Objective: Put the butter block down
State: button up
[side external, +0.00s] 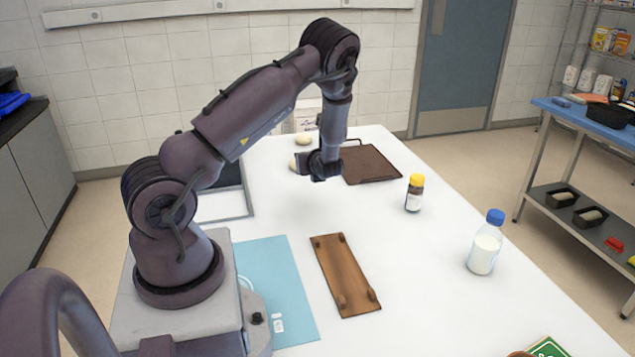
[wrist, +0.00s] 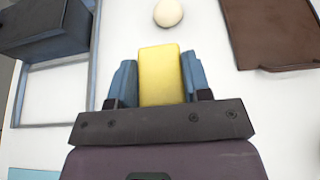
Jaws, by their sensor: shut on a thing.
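The butter block (wrist: 161,76) is a yellow rectangular block in the wrist view. My gripper (wrist: 158,85) is shut on it, with a blue finger pad on each side. In the side external view my gripper (side external: 320,172) is over the far half of the white table, left of the brown board. The butter is hidden there behind my gripper. I cannot tell how high the block is above the table.
A pale round dough ball (wrist: 168,13) lies just beyond the butter. A brown board (side external: 370,164) is to the right.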

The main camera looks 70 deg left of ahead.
send_over(317, 192)
notch_tip(317, 192, down, 6)
jog(key=shift+d+r, duration=0.1)
jog(key=shift+r, duration=0.15)
jog(key=shift+w+a+f, duration=0.1)
jog(key=shift+a+f, duration=0.1)
jog(key=shift+f, duration=1.6)
jog(key=shift+f, duration=0.1)
jog(key=o, duration=0.9)
jog(key=shift+o, duration=0.2)
